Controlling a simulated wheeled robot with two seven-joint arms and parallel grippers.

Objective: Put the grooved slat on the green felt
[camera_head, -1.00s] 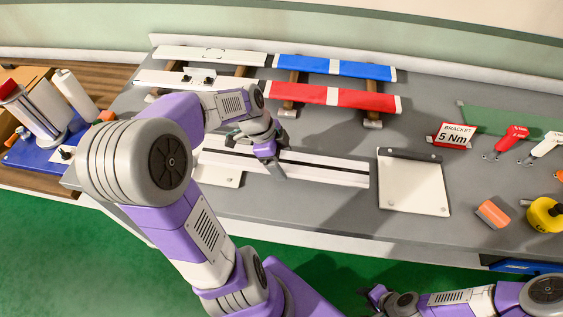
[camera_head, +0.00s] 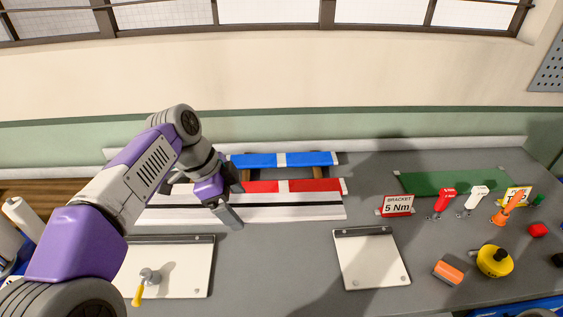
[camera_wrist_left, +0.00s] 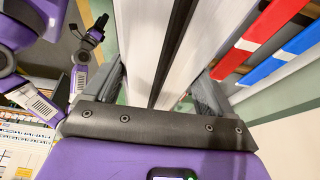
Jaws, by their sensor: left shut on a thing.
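The grooved slat (camera_head: 290,211) is long and white with a dark groove along its length. My left gripper (camera_head: 229,208) is shut across it near its middle. In the left wrist view the slat (camera_wrist_left: 140,55) runs away between the two fingers of the gripper (camera_wrist_left: 160,95). In the head view the slat lies level across the picture, in front of the red-topped support, and seems raised off the table. The green felt (camera_head: 455,182) lies flat and bare at the back right. My right gripper shows small in the left wrist view (camera_wrist_left: 97,30); its opening is unclear.
Blue (camera_head: 265,160) and red (camera_head: 315,186) covered supports stand behind the slat. A bracket sign (camera_head: 397,206), red (camera_head: 443,202) and white (camera_head: 474,199) tools stand before the felt. White plates lie left (camera_head: 190,265) and right (camera_head: 372,258). A yellow tape measure (camera_head: 494,261) sits right.

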